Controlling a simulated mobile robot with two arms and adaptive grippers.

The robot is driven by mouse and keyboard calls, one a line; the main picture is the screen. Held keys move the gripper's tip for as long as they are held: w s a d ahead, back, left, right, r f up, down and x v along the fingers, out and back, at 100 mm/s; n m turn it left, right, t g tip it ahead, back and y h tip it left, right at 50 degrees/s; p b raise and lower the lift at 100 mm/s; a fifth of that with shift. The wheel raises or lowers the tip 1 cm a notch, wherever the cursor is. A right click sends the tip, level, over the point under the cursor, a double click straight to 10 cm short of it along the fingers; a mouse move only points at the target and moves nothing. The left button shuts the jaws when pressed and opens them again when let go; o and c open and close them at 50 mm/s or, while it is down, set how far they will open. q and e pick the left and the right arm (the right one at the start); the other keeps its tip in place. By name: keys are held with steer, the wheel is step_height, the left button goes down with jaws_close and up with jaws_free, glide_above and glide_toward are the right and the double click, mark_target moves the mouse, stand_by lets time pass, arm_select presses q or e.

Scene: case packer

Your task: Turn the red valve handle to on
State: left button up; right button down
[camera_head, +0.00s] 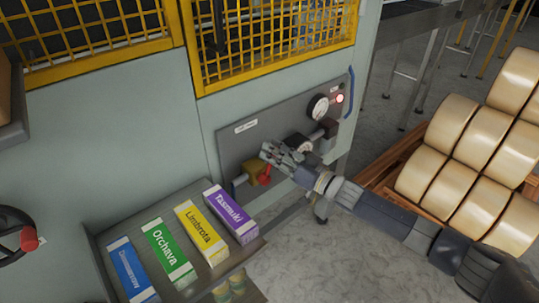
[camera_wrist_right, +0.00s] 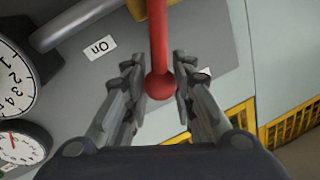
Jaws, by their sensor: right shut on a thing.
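The red valve handle (camera_head: 265,178) sits at a brass-coloured valve body (camera_head: 254,168) on the grey panel in the head view. In the right wrist view the handle (camera_wrist_right: 158,40) is a red rod ending in a ball. My right gripper (camera_head: 270,155) reaches in from the right in front of the panel and partly covers the valve. An upside-down "On" label (camera_wrist_right: 100,47) lies left of the rod. My left gripper is not in view.
A pressure gauge (camera_head: 318,107) and a lit red lamp (camera_head: 340,98) are at the panel's upper right. A shelf (camera_head: 190,207) with several coloured cartons stands left below the valve. Large cream rolls (camera_head: 475,150) on a wooden pallet are at the right. Yellow mesh guards (camera_head: 270,45) are above.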

steer(key=shift+w+d+f+m+t+b, duration=0.15)
steer(key=shift+w+d+f+m+b, duration=0.15)
steer(key=shift+m, duration=0.3)
steer(key=shift+w+d+f+m+t+b, duration=0.2)
steer(key=shift+d+m, duration=0.15)
steer(key=shift+m, duration=0.25)
steer(key=c, duration=1.3)
jaws_free()
steer(key=v, duration=1.2)
